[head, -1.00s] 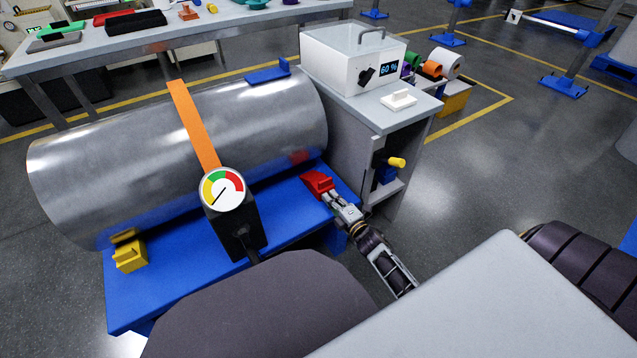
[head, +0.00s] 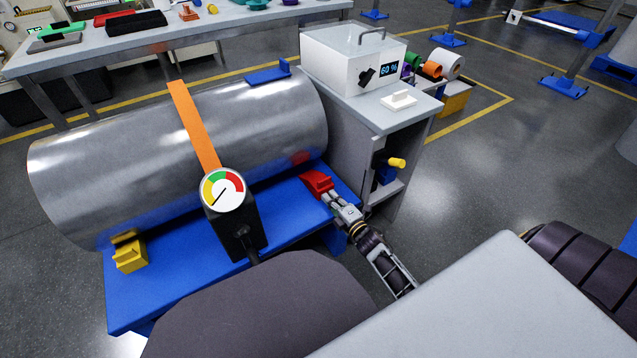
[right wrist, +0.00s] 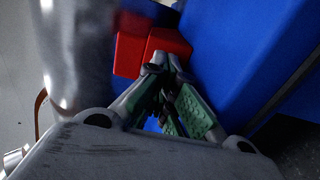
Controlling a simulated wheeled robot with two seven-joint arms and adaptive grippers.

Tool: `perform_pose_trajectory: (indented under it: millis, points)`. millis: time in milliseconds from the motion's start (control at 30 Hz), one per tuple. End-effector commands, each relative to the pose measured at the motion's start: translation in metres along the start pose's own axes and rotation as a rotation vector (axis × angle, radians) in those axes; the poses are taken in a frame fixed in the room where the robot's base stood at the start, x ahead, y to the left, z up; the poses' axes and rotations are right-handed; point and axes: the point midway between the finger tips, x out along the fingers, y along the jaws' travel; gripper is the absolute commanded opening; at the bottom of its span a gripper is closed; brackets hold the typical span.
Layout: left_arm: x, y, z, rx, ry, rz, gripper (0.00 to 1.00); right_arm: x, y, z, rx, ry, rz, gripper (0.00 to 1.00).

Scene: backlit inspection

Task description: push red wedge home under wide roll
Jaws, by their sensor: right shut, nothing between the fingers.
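The wide roll (head: 110,160) is a large shiny metal cylinder lying on a blue stand (head: 180,275), with an orange strap around it. The red wedge (head: 317,183) sits on the stand at the right end of the roll's near side. In the right wrist view the red wedge (right wrist: 165,46) is beside the roll (right wrist: 75,50); whether they touch is unclear. My right gripper (head: 329,198) is shut and empty, its fingertips at the near side of the wedge. It also shows in the right wrist view (right wrist: 165,68), tips against or very close to the wedge. My left gripper is not in view.
A yellow wedge (head: 129,256) sits at the roll's left end. A dial gauge (head: 222,190) stands on a black block before the roll. A grey cabinet (head: 350,135) with a white box (head: 350,60) stands close on the right.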

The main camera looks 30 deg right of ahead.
Motion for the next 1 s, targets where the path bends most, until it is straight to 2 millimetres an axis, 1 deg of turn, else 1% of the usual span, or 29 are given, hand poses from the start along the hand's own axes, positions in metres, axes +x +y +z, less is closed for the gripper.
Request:
perform_pose_trajectory:
  millis: [33,633,1000]
  points:
    - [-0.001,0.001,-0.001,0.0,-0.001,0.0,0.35,-0.004,-0.001,0.0,0.001,-0.001,-0.005,0.0]
    - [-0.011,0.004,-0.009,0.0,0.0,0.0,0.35,-0.032,0.001,0.0,0.0,0.0,-0.001,0.0]
    - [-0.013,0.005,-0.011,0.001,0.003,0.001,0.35,-0.035,0.0,0.0,0.0,0.0,0.0,0.0]
